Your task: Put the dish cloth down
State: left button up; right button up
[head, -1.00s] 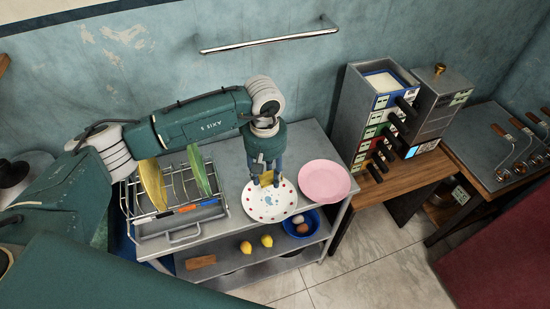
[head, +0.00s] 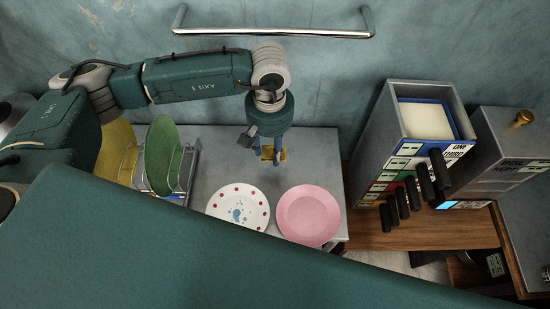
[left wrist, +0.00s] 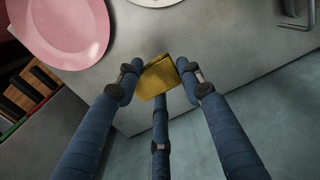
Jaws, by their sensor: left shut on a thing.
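The yellow dish cloth (head: 268,153) is between the fingers of my left gripper (head: 270,150), over the grey metal counter (head: 322,152) near the wall. In the left wrist view the folded cloth (left wrist: 160,76) sits at the fingertips of the left gripper (left wrist: 164,82), which is shut on it. I cannot tell whether the cloth touches the counter. My right gripper is not in view.
A white plate with red dots (head: 237,205) and a pink plate (head: 308,215) lie in front of the gripper. A dish rack with a green plate (head: 162,152) and a yellow plate (head: 117,152) stands left. A drawer unit (head: 400,145) stands right. A rail (head: 270,31) is on the wall.

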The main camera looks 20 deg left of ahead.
aim_at(269, 151)
pick_arm(q)
jog(key=f, duration=0.2)
jog(key=shift+s+a+f+p, duration=0.15)
jog(key=shift+s+f+p, duration=0.1)
jog(key=shift+f+p, duration=0.1)
jog(key=shift+w+f, duration=0.1)
jog(key=shift+f, duration=0.3)
notch_tip(269, 151, down, 4)
jog(key=shift+r+p, duration=0.1)
jog(key=shift+p, duration=0.55)
jog(key=shift+w, duration=0.1)
jog(key=shift+f+b, duration=0.25)
jog(key=shift+b, duration=0.05)
jog(key=o, duration=1)
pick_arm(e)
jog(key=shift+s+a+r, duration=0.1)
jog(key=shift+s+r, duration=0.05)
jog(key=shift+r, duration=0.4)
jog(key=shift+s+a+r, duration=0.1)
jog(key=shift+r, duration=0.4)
